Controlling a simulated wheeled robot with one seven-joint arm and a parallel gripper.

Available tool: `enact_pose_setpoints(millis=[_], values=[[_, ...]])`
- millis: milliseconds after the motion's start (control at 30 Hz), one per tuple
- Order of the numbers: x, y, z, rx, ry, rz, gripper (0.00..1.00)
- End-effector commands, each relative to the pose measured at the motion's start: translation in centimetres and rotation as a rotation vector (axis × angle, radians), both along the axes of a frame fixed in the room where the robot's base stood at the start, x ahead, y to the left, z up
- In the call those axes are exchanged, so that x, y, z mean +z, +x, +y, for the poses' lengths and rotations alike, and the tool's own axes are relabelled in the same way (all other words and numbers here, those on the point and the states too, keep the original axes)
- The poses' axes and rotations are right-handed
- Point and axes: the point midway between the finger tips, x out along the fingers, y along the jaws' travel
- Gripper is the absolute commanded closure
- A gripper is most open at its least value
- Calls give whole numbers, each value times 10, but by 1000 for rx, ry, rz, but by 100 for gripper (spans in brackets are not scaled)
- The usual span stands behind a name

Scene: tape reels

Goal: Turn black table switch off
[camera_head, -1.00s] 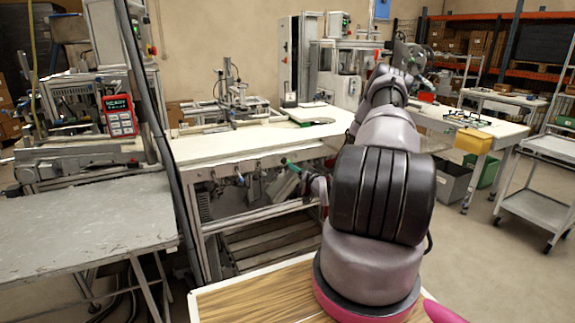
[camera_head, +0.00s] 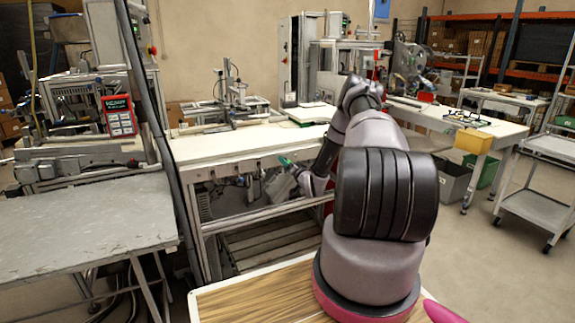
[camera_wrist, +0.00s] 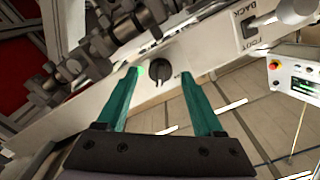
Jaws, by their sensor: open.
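A black round switch knob (camera_wrist: 158,67) sits on the pale front rail of the table, in the upper middle of the wrist view. My gripper (camera_wrist: 161,74) is open, its two green fingers reaching toward the rail with the knob showing between their tips. Whether the fingertips touch the knob or the rail cannot be told. A bright green spot shows beside the left fingertip. In the head view my gripper (camera_head: 286,161) is at the front edge of the white worktable (camera_head: 215,147); the knob cannot be made out there.
A lever switch (camera_wrist: 286,14) beside a "BACK" label is on the same rail, right of the knob. A grey table (camera_head: 85,225) stands at the left, with a red-labelled device (camera_head: 119,116) behind it. Bare floor (camera_wrist: 262,120) shows beyond the rail in the wrist view.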

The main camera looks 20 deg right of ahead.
Motion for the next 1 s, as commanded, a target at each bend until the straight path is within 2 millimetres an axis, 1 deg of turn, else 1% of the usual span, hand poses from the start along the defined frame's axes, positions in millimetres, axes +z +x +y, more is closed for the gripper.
enact_pose_setpoints(millis=[233, 267, 300, 367, 400, 433, 767, 1000], values=[[0, 1, 0, 0, 0, 0, 31], [0, 1, 0, 0, 0, 0, 39], [0, 1, 0, 0, 0, 0, 54], [0, 1, 0, 0, 0, 0, 77], [0, 1, 0, 0, 0, 0, 92], [0, 1, 0, 0, 0, 0, 100], [0, 0, 0, 0, -36, -1, 100], [0, 0, 0, 1, -170, -5, 100]])
